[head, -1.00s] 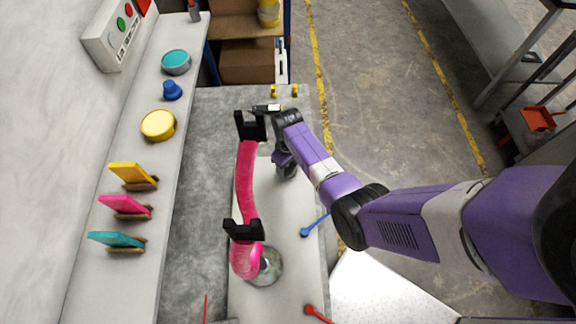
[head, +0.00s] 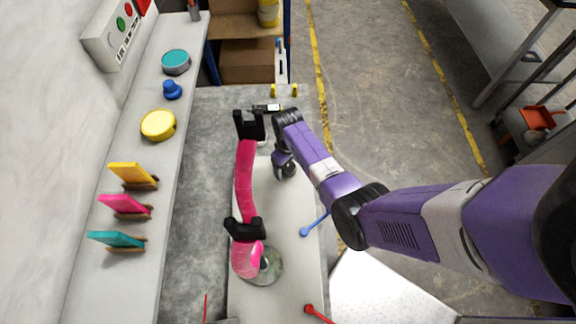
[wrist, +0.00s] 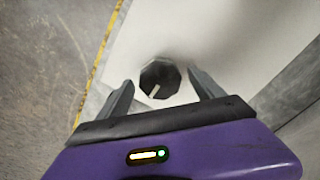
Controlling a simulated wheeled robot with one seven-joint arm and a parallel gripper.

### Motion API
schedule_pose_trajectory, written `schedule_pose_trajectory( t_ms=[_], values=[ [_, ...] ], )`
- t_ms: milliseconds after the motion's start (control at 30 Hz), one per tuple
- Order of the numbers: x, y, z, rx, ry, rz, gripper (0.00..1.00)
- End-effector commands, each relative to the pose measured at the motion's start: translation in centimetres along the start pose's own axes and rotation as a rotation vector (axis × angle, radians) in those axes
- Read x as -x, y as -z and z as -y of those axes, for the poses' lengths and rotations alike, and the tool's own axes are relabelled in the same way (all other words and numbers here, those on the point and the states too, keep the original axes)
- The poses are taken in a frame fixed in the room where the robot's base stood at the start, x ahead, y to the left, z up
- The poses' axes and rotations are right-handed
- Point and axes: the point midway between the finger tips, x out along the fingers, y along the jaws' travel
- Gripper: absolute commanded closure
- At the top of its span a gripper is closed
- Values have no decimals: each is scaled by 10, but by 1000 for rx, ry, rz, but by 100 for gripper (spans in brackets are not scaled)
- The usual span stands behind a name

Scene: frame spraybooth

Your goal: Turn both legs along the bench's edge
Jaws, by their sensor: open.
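A blue lever (head: 314,224) with a round end lies slanted at the right edge of the pale bench panel (head: 284,215). A red lever (head: 317,314) lies slanted lower along the same edge, partly cut off by the frame. My gripper (head: 284,168) is above the panel's far right part, beyond the blue lever. In the wrist view my gripper (wrist: 161,80) is open, and a dark faceted knob (wrist: 160,78) with a pale line shows between its fingers. I cannot tell whether they touch it. Neither lever shows in the wrist view.
A curved pink piece (head: 246,180) rests in two black holders (head: 245,229) left of my gripper. A shelf (head: 150,205) with coloured cards, lids and a blue knob runs along the left wall. Open floor (head: 385,90) lies to the right.

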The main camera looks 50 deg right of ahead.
Motion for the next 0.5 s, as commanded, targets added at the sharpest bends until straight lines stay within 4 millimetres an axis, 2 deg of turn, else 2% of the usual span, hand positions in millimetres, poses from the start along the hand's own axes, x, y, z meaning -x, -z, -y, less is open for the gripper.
schedule_pose_trajectory(
  t_ms=[500],
  values=[
    [67,0,0,1,-1,-1,23]
  ],
)
